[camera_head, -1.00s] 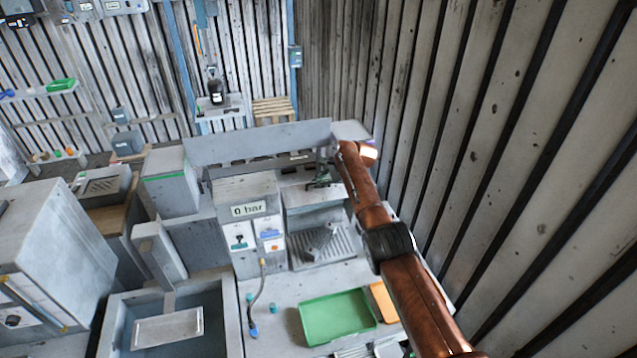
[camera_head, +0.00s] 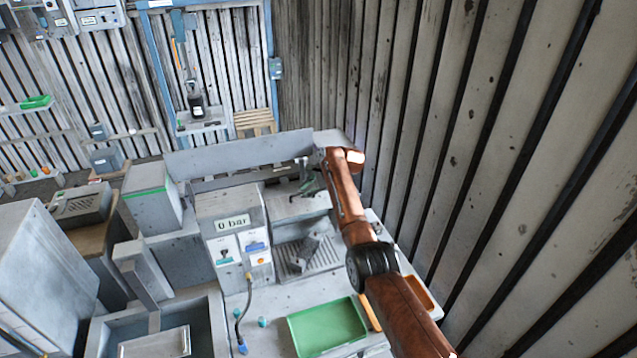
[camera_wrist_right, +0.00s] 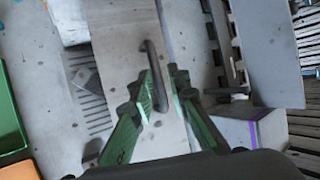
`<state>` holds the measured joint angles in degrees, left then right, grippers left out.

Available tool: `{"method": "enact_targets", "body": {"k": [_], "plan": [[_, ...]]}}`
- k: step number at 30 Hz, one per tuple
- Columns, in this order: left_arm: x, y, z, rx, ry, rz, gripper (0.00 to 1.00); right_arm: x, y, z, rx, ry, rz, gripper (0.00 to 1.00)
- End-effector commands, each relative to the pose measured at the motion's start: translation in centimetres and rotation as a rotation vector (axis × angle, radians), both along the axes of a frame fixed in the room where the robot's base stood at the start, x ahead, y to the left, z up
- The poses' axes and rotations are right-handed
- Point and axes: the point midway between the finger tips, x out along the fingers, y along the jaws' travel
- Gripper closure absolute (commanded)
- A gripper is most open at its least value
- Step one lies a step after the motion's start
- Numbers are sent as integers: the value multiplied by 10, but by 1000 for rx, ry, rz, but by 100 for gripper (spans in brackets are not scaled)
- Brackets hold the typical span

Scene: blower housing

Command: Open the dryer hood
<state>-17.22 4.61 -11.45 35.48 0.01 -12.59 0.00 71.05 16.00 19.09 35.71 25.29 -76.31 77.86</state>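The dryer hood (camera_head: 300,208) is a light grey metal panel on the bench, to the right of the unit reading "0 bar". In the right wrist view its pale panel (camera_wrist_right: 118,40) carries a dark bar handle (camera_wrist_right: 151,55). My right gripper (camera_head: 308,188), with green fingers, is over the hood. In the right wrist view, its fingers (camera_wrist_right: 162,85) stand apart on either side of the handle's near part. The handle lies close to the left finger; I cannot tell whether they touch. My left gripper is not in view.
A ribbed tray (camera_head: 302,262) sits below the hood's front. A green tray (camera_head: 327,326) lies on the bench in front. A long grey panel (camera_head: 240,155) stands behind the hood. The corrugated wall (camera_head: 480,150) is close on the right of my right arm.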

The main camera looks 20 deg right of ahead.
Motion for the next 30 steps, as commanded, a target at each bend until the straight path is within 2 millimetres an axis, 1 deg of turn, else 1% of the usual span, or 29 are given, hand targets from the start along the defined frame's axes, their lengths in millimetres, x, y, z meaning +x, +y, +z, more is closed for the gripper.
{"method": "enact_targets", "body": {"k": [1, 12, 15, 21, 30], "plan": [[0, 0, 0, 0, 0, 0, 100, -3, -4, 3, 3, -2, -7, 84], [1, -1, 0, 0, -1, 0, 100, -36, -28, 52, 0, -3, -5, 84], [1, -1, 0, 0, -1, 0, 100, -43, -33, 61, 0, -1, -5, 84], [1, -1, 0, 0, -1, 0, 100, -49, -38, 69, 0, 2, -4, 84], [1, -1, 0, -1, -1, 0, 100, -50, -38, 70, 0, 2, -4, 84]]}}
